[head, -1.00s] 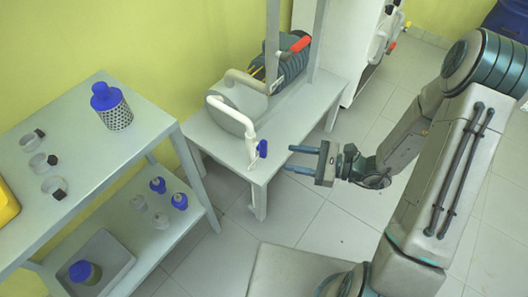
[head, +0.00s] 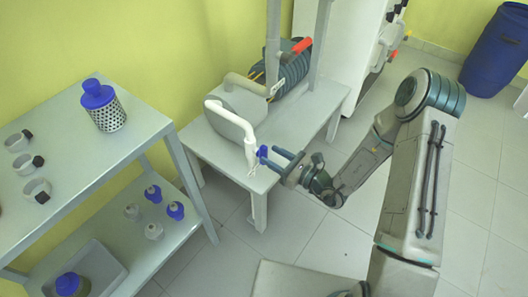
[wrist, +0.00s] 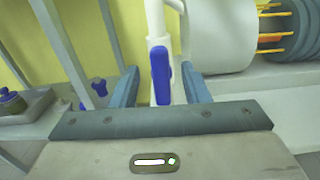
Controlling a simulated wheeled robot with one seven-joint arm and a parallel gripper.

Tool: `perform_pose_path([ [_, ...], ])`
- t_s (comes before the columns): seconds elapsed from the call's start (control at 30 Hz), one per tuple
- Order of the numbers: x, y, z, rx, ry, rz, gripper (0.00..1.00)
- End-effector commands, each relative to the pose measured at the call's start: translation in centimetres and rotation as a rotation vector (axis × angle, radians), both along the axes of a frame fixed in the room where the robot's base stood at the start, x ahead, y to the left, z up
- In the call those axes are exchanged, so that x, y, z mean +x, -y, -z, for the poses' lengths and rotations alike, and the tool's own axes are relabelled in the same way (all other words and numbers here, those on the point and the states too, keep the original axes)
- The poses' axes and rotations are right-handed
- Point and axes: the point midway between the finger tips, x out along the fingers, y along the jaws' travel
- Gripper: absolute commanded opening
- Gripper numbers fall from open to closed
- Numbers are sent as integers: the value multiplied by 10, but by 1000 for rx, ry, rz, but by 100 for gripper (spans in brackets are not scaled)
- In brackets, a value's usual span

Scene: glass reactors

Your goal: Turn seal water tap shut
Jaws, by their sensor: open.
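The seal water tap has a blue handle (head: 262,152) on a white bent pipe (head: 243,124) at the front of the low grey bench. In the wrist view the blue handle (wrist: 160,75) stands upright on the white pipe (wrist: 155,22). My gripper (head: 276,157) is open, with its fingers reaching toward the handle. In the wrist view my gripper's two fingers (wrist: 162,88) stand one on each side of the handle, with gaps on both sides. I cannot tell how deep the handle is between them.
A grey cylinder (head: 236,104) and a dark ribbed motor (head: 288,70) sit on the bench (head: 310,112) behind the tap. A shelf (head: 105,150) with bottles stands at the left. A blue barrel (head: 496,48) is at the back right.

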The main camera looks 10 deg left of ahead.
Motion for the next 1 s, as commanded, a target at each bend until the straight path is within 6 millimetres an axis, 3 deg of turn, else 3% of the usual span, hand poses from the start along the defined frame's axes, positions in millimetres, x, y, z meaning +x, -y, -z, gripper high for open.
perform_pose_path([
  [0.1, 7, -19, 1, 0, 2, -1, 42],
  [0.3, 15, -36, 1, -1, 1, -1, 42],
  [0.63, 16, -39, 0, 0, 0, 0, 42],
  [0.8, 16, -39, 0, -1, 0, 0, 0],
  [1.0, 16, -39, 0, 1, -4, 0, 0],
])
